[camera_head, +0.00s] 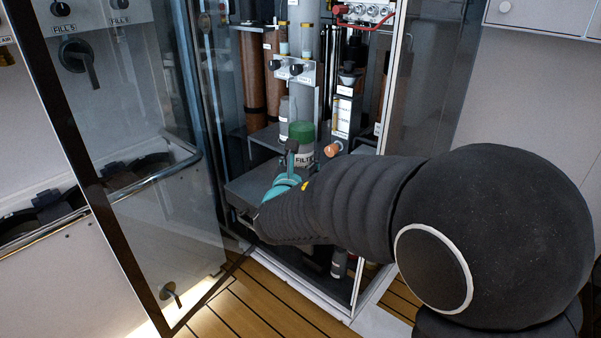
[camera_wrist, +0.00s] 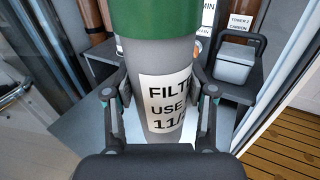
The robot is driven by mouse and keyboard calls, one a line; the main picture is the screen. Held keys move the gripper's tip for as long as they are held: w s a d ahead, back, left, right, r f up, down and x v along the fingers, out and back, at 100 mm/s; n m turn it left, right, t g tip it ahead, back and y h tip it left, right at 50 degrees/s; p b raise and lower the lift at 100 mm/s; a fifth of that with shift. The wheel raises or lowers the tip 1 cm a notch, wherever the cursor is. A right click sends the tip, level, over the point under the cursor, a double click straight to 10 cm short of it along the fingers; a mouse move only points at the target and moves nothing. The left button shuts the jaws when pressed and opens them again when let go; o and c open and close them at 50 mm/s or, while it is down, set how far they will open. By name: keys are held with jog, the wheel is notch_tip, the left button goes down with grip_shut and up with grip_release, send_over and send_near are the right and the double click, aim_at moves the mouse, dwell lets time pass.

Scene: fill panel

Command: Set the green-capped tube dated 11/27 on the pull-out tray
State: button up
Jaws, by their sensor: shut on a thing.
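The green-capped tube (camera_wrist: 155,125) stands upright, grey with a white label reading "FILT", "USE" and "11/2", the rest cut off by the curve. In the head view its green cap (camera_head: 301,131) rises above my gripper (camera_head: 288,168). My gripper (camera_wrist: 158,95) is shut around the tube's body, one finger on each side. The grey pull-out tray (camera_head: 242,192) lies below, and its surface (camera_wrist: 75,130) shows beside the tube. The tube's bottom is hidden, so I cannot tell whether it touches the tray.
The glass door (camera_head: 160,180) stands open at the left. Behind the tube are brown columns (camera_head: 254,80), a grey bottle (camera_head: 284,118) and a black-framed labelled unit (camera_head: 344,112). A grey handled box (camera_wrist: 236,66) sits behind right. The tray's left part looks bare.

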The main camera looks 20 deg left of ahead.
jog(key=shift+f, duration=1.95)
jog(key=shift+f, duration=0.1)
jog(key=shift+f+b, duration=0.1)
jog(key=shift+b, duration=0.25)
jog(key=o, duration=1.4)
jog(key=shift+s, duration=0.15)
jog(key=s, duration=0.7)
jog(key=s+d, duration=0.1)
jog(key=s, duration=0.3)
jog(key=shift+s+d, duration=0.1)
jog(key=shift+s, duration=0.25)
